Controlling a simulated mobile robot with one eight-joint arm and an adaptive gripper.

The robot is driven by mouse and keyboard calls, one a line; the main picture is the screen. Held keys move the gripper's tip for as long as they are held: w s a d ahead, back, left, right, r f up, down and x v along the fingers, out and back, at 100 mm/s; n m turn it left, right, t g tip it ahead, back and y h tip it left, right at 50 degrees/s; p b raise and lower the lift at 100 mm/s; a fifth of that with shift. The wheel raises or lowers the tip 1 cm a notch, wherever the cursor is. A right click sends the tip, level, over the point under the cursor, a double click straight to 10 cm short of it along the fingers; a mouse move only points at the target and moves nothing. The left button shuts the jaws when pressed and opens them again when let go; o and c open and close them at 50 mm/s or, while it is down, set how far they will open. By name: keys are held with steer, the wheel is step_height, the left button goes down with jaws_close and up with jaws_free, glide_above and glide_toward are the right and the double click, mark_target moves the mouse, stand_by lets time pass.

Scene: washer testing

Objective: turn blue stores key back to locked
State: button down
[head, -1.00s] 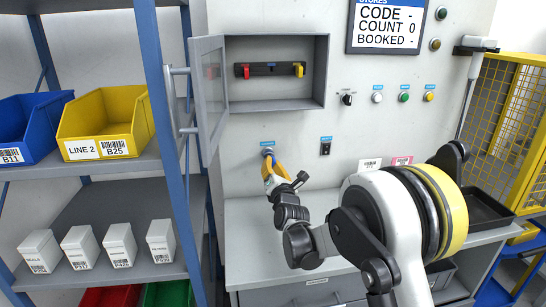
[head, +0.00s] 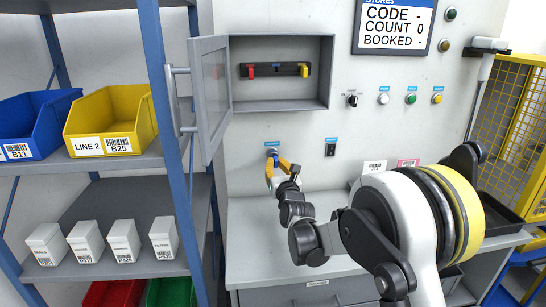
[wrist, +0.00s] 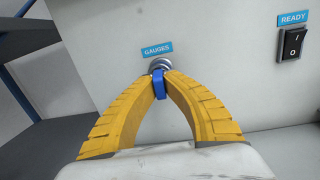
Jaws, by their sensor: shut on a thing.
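The blue key (wrist: 159,86) sits in a round metal key switch (wrist: 158,63) on the grey panel, under a blue label reading GAUGES (wrist: 157,49). In the wrist view its bow stands roughly upright in the picture. My gripper (wrist: 162,88) has its two yellow fingers closed on the bow from left and right. In the head view my gripper (head: 278,168) reaches up to the switch below the open cabinet, and its fingers hide most of the key. The lock's position marks cannot be read.
A rocker switch (wrist: 292,42) labelled READY is to the right. Above is a wall cabinet with its door (head: 210,95) open to the left; inside, a rack (head: 275,70) holds red and yellow items. A shelf with bins (head: 112,118) stands left. The worktop (head: 250,215) below is mostly clear.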

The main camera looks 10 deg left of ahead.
steer(key=shift+n, duration=0.4)
steer(key=c, duration=1.5)
jaws_free()
